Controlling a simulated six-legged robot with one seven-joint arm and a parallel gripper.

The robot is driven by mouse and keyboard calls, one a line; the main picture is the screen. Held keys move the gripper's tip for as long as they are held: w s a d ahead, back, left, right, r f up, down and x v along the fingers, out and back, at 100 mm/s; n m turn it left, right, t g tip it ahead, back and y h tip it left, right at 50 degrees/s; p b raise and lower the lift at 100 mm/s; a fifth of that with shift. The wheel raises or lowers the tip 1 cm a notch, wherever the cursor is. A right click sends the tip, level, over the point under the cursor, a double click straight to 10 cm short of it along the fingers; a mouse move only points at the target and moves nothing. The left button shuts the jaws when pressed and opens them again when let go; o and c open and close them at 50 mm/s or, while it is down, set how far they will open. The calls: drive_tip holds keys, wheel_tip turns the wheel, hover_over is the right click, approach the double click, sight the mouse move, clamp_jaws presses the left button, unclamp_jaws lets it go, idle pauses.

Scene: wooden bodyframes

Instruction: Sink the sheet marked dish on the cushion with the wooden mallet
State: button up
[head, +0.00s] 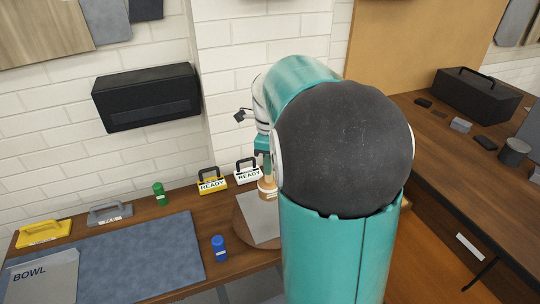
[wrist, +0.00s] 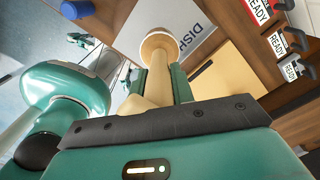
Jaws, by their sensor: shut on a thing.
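The grey sheet marked DISH (wrist: 194,22) lies behind the mallet head there. In the head view the sheet (head: 262,227) lies on the round brown cushion (head: 241,222). My arm hides their right side. I cannot tell whether the mallet touches the sheet.
A yellow READY holder (head: 211,181) and a white one (head: 247,172) stand behind the cushion. A blue can (head: 219,248) is close on its left, a green can (head: 159,194) farther back. A blue mat (head: 135,258) and the BOWL sheet (head: 45,277) lie left.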

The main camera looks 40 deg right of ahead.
sight(270, 181)
wheel_tip(270, 181, down, 8)
drive_tip(key=shift+f, duration=0.1)
wheel_tip(270, 181, up, 10)
drive_tip(key=shift+f, duration=0.15)
clamp_jaws()
drive_tip(key=s+a+r, duration=0.2)
drive_tip(key=s+a, duration=0.2)
drive_tip(key=s, duration=0.4)
drive_tip(key=shift+d, duration=0.1)
